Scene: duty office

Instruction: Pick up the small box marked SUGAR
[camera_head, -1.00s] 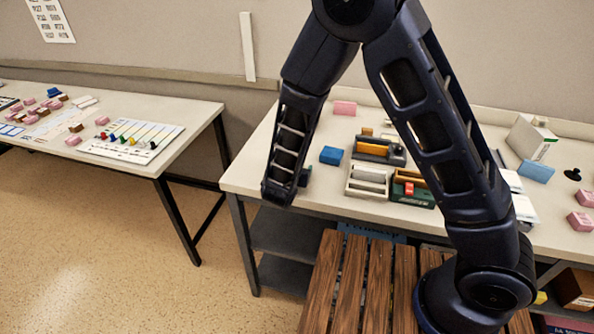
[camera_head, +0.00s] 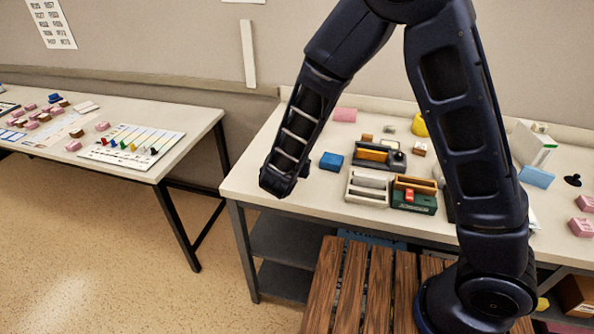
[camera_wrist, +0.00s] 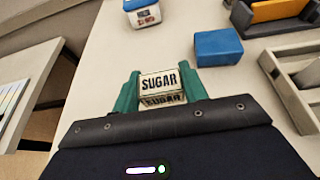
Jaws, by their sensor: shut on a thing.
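The small cream box marked SUGAR in black letters (camera_wrist: 160,84) is between the two green fingers of my gripper (camera_wrist: 159,78) in the wrist view. The fingers are shut on it, one on each side. Two of its faces show the word. I cannot tell how far it is above the table. In the head view my arm's end is over the left front edge of the right-hand table (camera_head: 240,188); its own links hide the fingers and the box there.
A blue block (camera_wrist: 218,47) lies just beyond the box at right, also in the head view (camera_head: 331,161). A grey tray (camera_head: 366,196) and a green tool holder (camera_head: 414,205) stand further right. A white-and-blue labelled box (camera_wrist: 143,14) is straight ahead. Open floor lies left.

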